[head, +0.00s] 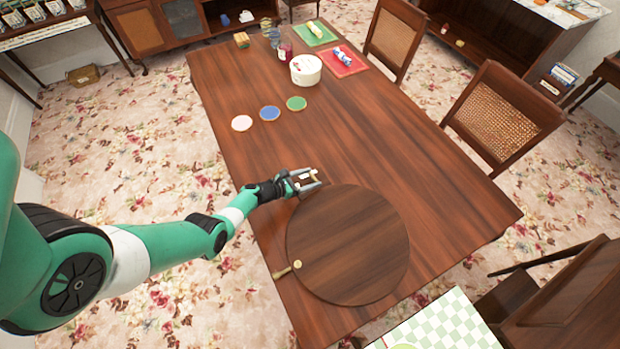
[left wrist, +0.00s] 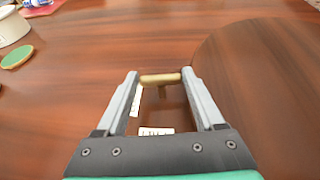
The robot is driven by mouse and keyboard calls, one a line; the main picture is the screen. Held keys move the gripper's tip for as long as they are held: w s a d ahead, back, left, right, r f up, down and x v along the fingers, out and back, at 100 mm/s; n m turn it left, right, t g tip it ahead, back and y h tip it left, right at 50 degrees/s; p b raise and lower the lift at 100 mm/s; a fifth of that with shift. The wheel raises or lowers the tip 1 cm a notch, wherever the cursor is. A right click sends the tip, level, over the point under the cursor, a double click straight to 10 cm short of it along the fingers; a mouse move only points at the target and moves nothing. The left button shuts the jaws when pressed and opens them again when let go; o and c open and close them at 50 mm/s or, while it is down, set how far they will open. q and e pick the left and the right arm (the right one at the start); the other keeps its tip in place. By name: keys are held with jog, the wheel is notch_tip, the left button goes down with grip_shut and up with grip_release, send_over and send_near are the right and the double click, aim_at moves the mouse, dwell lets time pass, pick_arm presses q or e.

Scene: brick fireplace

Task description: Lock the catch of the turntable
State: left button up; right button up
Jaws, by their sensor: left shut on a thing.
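The round wooden turntable (head: 350,240) lies flat near the front end of the table. A small brass fitting (head: 286,269), with a round end and a short arm, shows at its left edge. My left gripper (head: 314,181) is low over the table, beside the turntable's far left edge. In the left wrist view, my left gripper (left wrist: 161,79) is shut on a short brass bar (left wrist: 160,79) that spans its fingertips. A stem shows below the bar; its lower end is unclear. The turntable's edge (left wrist: 235,75) is to the right there. My right gripper is not in view.
The wooden table (head: 350,130) is clear along its middle. Pink, blue and green coasters (head: 269,113) lie beyond the gripper. A white round box (head: 306,70) and place mats (head: 335,62) are at the far end. Chairs (head: 503,118) stand along the right side.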

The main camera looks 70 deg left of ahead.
pick_arm(q)
jog(key=shift+a+m+h+b, duration=0.15)
jog(key=shift+m+h+b, duration=0.15)
jog(key=shift+m+h, duration=0.35)
jog(key=shift+r, duration=0.1)
jog(key=o, duration=1.4)
